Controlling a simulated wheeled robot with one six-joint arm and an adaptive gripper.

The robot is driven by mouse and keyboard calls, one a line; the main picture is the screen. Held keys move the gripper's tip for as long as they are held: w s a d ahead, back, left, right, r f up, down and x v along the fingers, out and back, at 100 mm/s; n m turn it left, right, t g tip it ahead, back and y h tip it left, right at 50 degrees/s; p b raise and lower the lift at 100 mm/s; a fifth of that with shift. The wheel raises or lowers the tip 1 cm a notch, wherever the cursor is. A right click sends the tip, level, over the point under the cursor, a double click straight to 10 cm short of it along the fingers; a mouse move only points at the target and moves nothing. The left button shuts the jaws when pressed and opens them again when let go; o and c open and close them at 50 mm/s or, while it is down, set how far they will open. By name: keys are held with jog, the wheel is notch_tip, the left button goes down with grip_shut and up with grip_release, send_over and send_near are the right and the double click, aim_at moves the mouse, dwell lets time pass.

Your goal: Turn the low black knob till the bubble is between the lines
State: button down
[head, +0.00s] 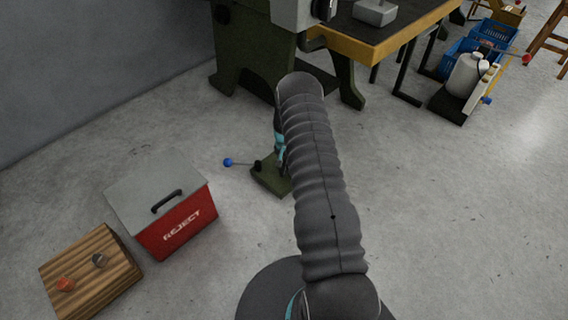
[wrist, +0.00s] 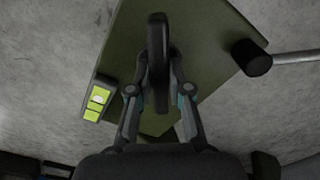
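In the wrist view a black knob (wrist: 158,40), seen edge-on as a narrow upright disc, stands over a green base plate (wrist: 205,35). My gripper (wrist: 160,72) has one finger on each side of it, and both fingers appear to press on it. A level vial (wrist: 93,112) with yellow-green windows and dark lines lies at the plate's left edge. A pale bubble (wrist: 98,98) shows around its middle; its exact place against the lines is too small to tell. In the head view the green base (head: 268,181) is on the floor, and my arm hides most of the gripper and the knob.
A black hub (wrist: 251,57) with a rod sits at the plate's right; in the head view the rod ends in a blue ball (head: 228,162). A red REJECT box (head: 182,228) and a wooden block (head: 95,285) stand left. A workbench (head: 400,38) stands behind.

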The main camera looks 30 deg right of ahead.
jog(key=shift+f+b, duration=0.1)
jog(key=shift+b, duration=0.2)
jog(key=m+b, duration=0.2)
jog(key=m, duration=0.1)
jog(key=shift+f+b, duration=0.15)
jog(key=shift+b, duration=0.15)
jog(key=m+b, duration=0.4)
jog(key=m, duration=0.2)
jog(key=m+b, duration=0.2)
jog(key=m, duration=0.2)
jog(key=shift+m, duration=0.4)
jog(key=shift+r+m+b, duration=0.2)
jog(key=shift+m+b, duration=0.55)
jog(key=shift+m, duration=1.45)
jog(key=c, duration=1.1)
grip_release()
